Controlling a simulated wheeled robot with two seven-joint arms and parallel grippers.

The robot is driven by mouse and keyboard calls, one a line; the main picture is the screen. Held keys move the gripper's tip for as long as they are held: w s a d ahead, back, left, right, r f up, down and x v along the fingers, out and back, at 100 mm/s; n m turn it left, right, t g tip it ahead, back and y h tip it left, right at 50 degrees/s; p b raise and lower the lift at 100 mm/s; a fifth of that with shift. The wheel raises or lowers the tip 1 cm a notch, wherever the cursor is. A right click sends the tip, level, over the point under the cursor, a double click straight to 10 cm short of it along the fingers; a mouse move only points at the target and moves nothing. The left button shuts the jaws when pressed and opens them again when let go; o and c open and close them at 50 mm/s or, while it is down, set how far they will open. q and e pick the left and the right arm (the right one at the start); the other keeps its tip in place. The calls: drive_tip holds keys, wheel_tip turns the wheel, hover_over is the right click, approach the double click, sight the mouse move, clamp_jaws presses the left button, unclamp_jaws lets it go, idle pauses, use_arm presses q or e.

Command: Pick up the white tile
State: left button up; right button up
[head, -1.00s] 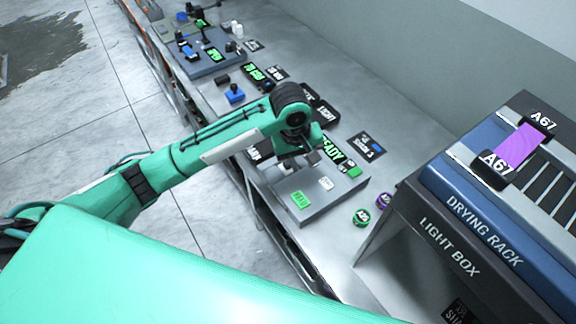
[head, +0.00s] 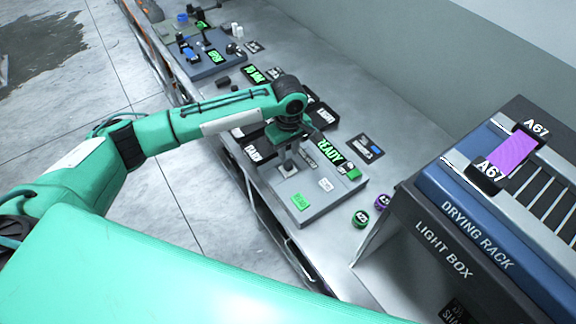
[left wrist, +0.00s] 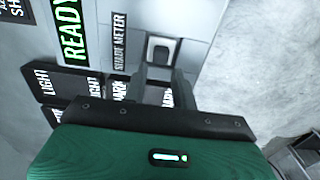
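In the head view my left gripper (head: 288,166) hangs over the left part of the shade meter (head: 318,208). There the tile cannot be told from the fingertips, and whether they touch it is unclear. My right gripper is not in view.
A lit READY display (head: 329,150) stands behind. Green and purple round pots (head: 360,218) are to the right, before the light box (head: 440,250) and drying rack (head: 480,232).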

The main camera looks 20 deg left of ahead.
sight(288, 164)
use_arm(q)
wheel_tip(288, 164, down, 5)
drive_tip(key=shift+s+f+p, duration=0.1)
drive_tip(key=shift+f+p, duration=0.1)
drive_tip(key=shift+p, duration=1)
drive_tip(key=shift+f, duration=0.3)
clamp_jaws()
drive_tip(key=shift+r, duration=0.1)
